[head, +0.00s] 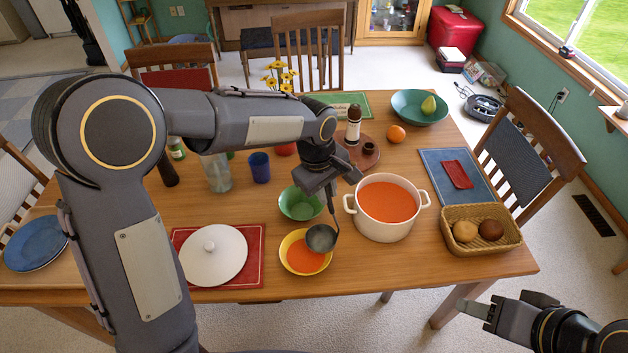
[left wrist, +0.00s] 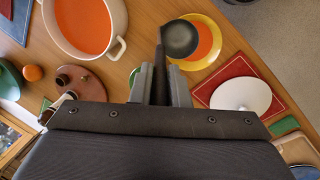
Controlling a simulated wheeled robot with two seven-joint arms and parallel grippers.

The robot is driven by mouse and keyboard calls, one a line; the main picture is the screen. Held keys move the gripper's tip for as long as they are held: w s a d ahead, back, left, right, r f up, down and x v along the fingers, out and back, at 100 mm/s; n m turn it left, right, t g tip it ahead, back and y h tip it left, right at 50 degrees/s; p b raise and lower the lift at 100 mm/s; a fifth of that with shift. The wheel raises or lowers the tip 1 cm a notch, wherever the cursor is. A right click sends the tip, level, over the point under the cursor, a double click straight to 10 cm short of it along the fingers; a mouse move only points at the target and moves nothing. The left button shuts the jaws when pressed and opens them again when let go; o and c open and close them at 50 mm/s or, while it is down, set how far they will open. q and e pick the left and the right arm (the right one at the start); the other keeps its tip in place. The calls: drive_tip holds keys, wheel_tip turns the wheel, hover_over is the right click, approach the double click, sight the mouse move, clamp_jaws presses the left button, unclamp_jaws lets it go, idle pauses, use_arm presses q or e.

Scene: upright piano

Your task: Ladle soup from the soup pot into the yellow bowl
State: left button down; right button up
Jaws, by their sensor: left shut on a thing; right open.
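The soup pot (head: 386,229) is cream with two handles and holds orange soup; it also shows in the left wrist view (left wrist: 121,14). The yellow bowl (head: 285,262) stands left of the pot with orange soup in it, and shows in the left wrist view (left wrist: 214,47). My left gripper (head: 332,190) is shut on the ladle's handle. The ladle's dark round head (head: 321,238) is over the right side of the yellow bowl and hides part of it; I cannot tell if they touch. My right gripper (head: 480,309) is open and empty, off the table's front right edge.
A green bowl (head: 300,207) stands just behind the yellow bowl. A white lid (head: 213,255) lies on a red mat (head: 258,279) to the left. A bread basket (head: 447,247) is right of the pot. A wooden board (head: 366,157) with mills is behind.

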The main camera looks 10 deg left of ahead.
use_arm(q)
drive_tip(key=shift+w+d+r+y+p, duration=0.1)
drive_tip(key=shift+d+y+p, duration=0.2)
drive_tip(key=shift+d, duration=0.3)
drive_tip(key=shift+w+r+p, duration=0.1)
drive_tip(key=shift+r+p, duration=0.75)
drive_tip(key=shift+r, duration=1.45)
